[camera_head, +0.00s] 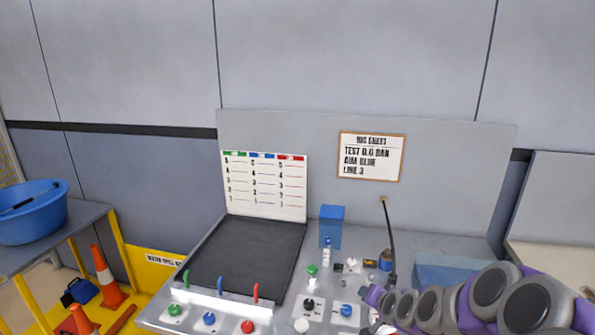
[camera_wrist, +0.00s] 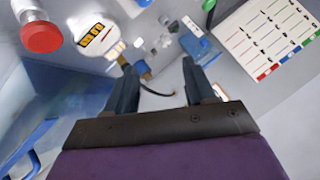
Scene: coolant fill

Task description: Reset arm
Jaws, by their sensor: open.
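My gripper (camera_wrist: 158,66) is open in the wrist view. Its two dark fingers stand apart, with nothing held between them. Beyond the fingers lie the console surface, a thin black cable (camera_wrist: 158,92) and small parts, which look apart from the fingers. In the head view my purple and grey arm reaches in from the lower right, over the right part of the console (camera_head: 215,310). The gripper itself cannot be made out clearly there.
The console bears a dark mat (camera_head: 245,250), several coloured knobs, a blue box (camera_head: 332,222) and an upright black cable (camera_head: 389,235). A lined chart (camera_head: 265,185) and a sign (camera_head: 371,157) stand behind. A blue basin (camera_head: 35,215) and orange cones (camera_head: 105,275) are left. The mat is bare.

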